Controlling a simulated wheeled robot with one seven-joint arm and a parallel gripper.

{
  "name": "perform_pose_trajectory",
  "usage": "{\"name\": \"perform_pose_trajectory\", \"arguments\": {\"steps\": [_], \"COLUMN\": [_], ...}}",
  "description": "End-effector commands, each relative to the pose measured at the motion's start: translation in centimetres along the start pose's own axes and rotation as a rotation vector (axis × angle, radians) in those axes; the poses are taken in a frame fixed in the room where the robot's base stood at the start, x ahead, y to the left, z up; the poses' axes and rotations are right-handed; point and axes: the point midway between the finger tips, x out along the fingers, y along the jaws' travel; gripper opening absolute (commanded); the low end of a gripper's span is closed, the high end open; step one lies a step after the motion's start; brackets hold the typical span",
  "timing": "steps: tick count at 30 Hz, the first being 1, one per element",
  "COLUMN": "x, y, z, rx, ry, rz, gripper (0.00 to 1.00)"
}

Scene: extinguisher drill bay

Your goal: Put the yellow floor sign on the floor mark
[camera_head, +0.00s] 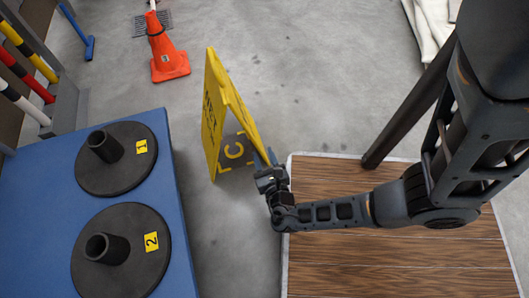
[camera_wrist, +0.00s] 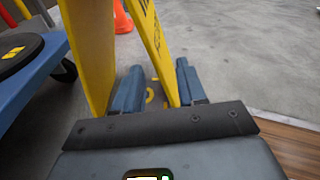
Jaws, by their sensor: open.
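The yellow floor sign (camera_head: 214,110) stands upright on the grey floor, its two panels spread like a tent. The floor mark (camera_head: 233,151), dark with yellow lines, shows between and beside the panels' lower ends; part of it is hidden by the sign. My gripper (camera_head: 265,160) is at the sign's right panel, low down. In the wrist view the gripper (camera_wrist: 157,88) is open, with the right panel (camera_wrist: 152,40) passing between its fingers. The left panel (camera_wrist: 92,55) is outside the left finger. I cannot tell whether a finger touches the sign.
A blue table (camera_head: 185,240) with two black numbered discs (camera_head: 122,172) (camera_head: 130,270) stands at left. An orange cone (camera_head: 168,58) is behind the sign. A wood-look platform (camera_head: 380,265) lies at right under my arm.

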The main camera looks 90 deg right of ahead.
Motion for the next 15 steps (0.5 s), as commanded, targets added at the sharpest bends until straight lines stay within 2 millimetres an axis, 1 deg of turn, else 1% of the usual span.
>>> {"name": "perform_pose_trajectory", "arguments": {"steps": [1,3,5,6,8,9,11,12,14,15], "x": [-0.9,-2.4,-4.3,-5.6,-7.8,-9.4,-11.8,-13.3,-15.6,-17.1], "y": [-1.3,-2.7,-3.5,-3.7,-3.8,-3.7,-3.3,-2.9,-2.2,-1.7], "z": [-0.9,-2.1,-2.9,-3.0,-2.8,-2.2,-0.8,0.6,3.4,5.6], "rx": [0.081,0.242,0.406,0.520,0.696,0.818,1.004,1.130,1.323,1.455], "ry": [0.084,0.232,0.370,0.461,0.594,0.681,0.809,0.893,1.016,1.097], "rz": [0.004,0.012,0.016,0.018,0.017,0.015,0.011,0.008,0.001,-0.004], "gripper": [0.41,0.41,0.41,0.41,0.41,0.41,0.41,0.41,0.41,0.41]}}
